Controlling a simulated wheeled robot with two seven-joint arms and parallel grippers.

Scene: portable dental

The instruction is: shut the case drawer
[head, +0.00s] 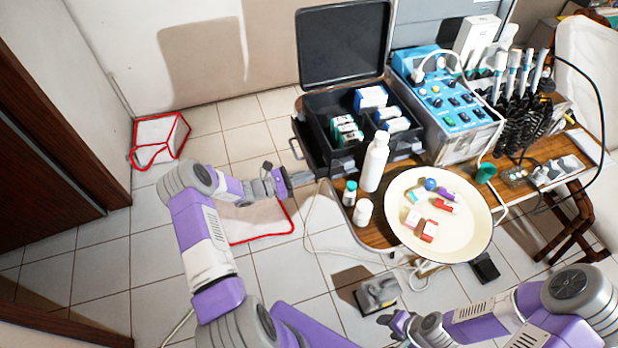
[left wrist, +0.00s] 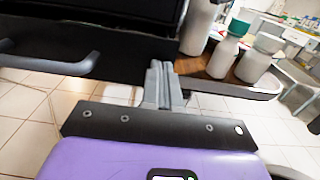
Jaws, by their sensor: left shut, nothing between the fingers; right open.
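The black case (head: 350,107) stands on the wooden table with its lid (head: 343,45) raised. Its drawer (head: 307,150) sticks out a little on the left side, with a bar handle (head: 293,140) on its front. The handle also shows at the left of the left wrist view (left wrist: 50,63). My left gripper (head: 304,178) is shut and empty at the near end of the drawer front. In the left wrist view its fingertips (left wrist: 162,72) are close to the dark drawer; I cannot tell whether they touch. My right gripper (head: 388,322) is open, low at the bottom, away from the case.
A white bottle (head: 374,165) and two small bottles (head: 349,193) (head: 363,212) stand beside the case near my left gripper. A cream dish (head: 465,240) holds several small items. A blue-topped dental unit (head: 455,105) stands right of the case.

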